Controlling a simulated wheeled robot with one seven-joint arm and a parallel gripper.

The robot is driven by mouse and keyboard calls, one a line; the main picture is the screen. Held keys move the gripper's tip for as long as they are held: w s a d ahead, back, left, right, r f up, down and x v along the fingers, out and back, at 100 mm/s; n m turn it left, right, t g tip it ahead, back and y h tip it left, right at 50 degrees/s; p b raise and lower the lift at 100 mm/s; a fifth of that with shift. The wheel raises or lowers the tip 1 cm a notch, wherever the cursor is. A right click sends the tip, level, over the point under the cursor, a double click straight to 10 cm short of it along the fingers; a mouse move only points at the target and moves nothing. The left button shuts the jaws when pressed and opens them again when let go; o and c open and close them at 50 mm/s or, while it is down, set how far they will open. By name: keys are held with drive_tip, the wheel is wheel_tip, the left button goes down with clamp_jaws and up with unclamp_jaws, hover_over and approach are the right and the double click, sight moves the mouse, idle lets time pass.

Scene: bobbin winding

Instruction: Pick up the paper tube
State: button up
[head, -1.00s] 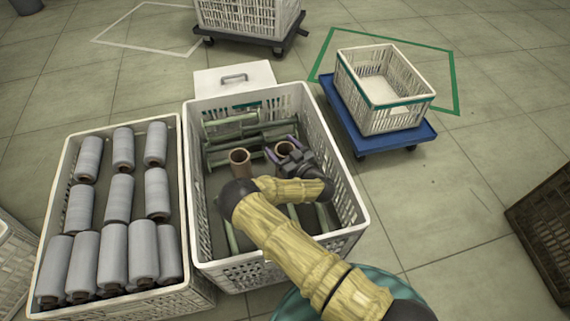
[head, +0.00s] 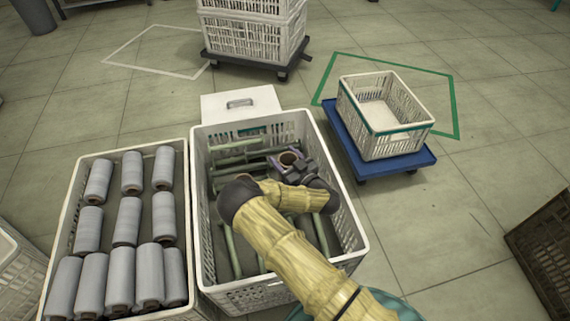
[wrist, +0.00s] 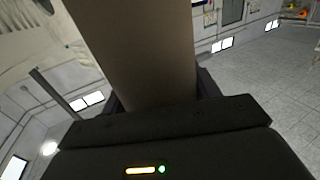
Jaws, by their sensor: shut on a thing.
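In the wrist view the tube (wrist: 140,50) is a wide brown shape between the dark fingers, running up out of the picture. My gripper is shut on it. The tube's lower end is hidden by the gripper and arm, so I cannot tell its height above the crate floor.
Green rods (head: 240,148) lie in the crate, some under my arm. A crate of grey wound bobbins (head: 128,220) stands close on the left. A small white crate (head: 398,142) sits on a blue dolly (head: 418,160) at the right.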

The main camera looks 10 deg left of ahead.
wheel_tip(320, 180, up, 10)
drive_tip(key=p, duration=0.3)
drive_tip(key=shift+f, duration=0.1)
drive_tip(key=w+d+r+m+t+h+p, duration=0.1)
drive_tip(key=w+d+m+t+h+p, duration=0.2)
drive_tip(key=d, duration=0.9)
drive_tip(key=d+r+m+t+h+p, duration=0.25)
drive_tip(key=d+h, duration=0.25)
drive_tip(key=d, duration=0.7)
drive_tip(key=s+d+f+m+h+b, duration=0.1)
drive_tip(key=s+d+f+m+h, duration=0.1)
drive_tip(key=d+f, duration=0.4)
drive_tip(key=s+d+f+m+h+b, duration=0.2)
drive_tip(key=d+f+h, duration=0.1)
drive_tip(key=d+f, duration=0.3)
drive_tip(key=shift+d, duration=0.15)
drive_tip(key=shift+f+t, duration=0.1)
drive_tip(key=shift+t, duration=0.15)
